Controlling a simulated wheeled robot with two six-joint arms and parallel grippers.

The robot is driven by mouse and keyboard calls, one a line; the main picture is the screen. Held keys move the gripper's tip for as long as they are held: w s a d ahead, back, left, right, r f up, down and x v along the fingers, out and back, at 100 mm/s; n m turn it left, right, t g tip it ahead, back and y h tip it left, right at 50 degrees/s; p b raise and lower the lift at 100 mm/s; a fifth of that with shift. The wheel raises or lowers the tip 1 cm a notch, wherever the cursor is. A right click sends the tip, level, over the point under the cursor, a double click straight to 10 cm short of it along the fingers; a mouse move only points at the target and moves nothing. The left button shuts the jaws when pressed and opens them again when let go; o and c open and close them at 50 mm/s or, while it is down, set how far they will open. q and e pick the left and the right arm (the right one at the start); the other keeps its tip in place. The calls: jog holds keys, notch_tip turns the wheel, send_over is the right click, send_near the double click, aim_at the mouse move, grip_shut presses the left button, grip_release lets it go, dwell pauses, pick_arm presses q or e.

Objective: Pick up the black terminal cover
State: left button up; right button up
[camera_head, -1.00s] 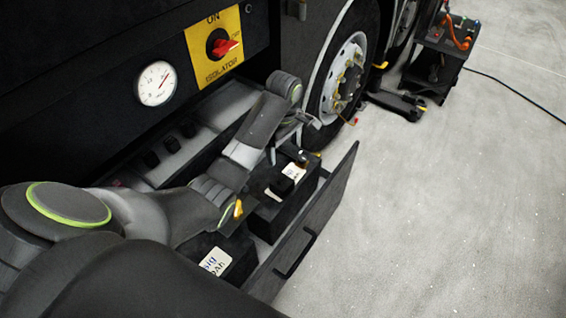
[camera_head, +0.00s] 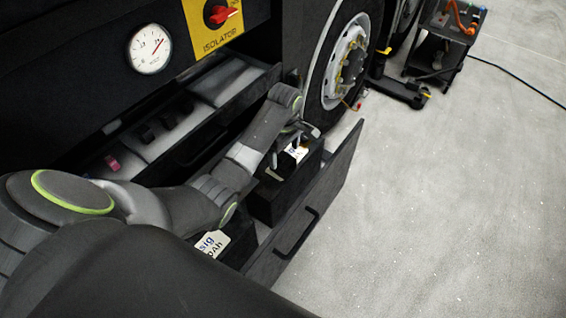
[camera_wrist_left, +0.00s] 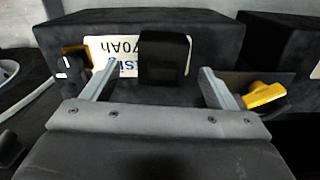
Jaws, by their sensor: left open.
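The black terminal cover (camera_wrist_left: 163,57) is a small dark block on a black battery (camera_wrist_left: 215,35), in front of its white label. In the left wrist view it lies between the two fingers of my left gripper (camera_wrist_left: 158,72), which is open with space on both sides of the cover. In the head view my left gripper (camera_head: 288,143) reaches over the far battery (camera_head: 270,202) in the open drawer, and its wrist partly hides the cover. My right gripper is in neither view.
A yellow lever (camera_wrist_left: 264,95) sits right of the fingers and a black knob (camera_wrist_left: 70,68) left of them. The drawer front (camera_head: 310,215) stands close beside the battery. A wheel (camera_head: 345,65) is beyond.

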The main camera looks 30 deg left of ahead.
aim_at(283, 156)
pick_arm(q)
jog(key=shift+s+a+f, duration=0.1)
jog(key=shift+a+f, duration=0.05)
jog(key=shift+f, duration=2.55)
jog(key=c, duration=1.1)
jog(key=shift+o, duration=0.2)
jog(key=shift+r+p, duration=0.15)
jog(key=shift+p, duration=0.15)
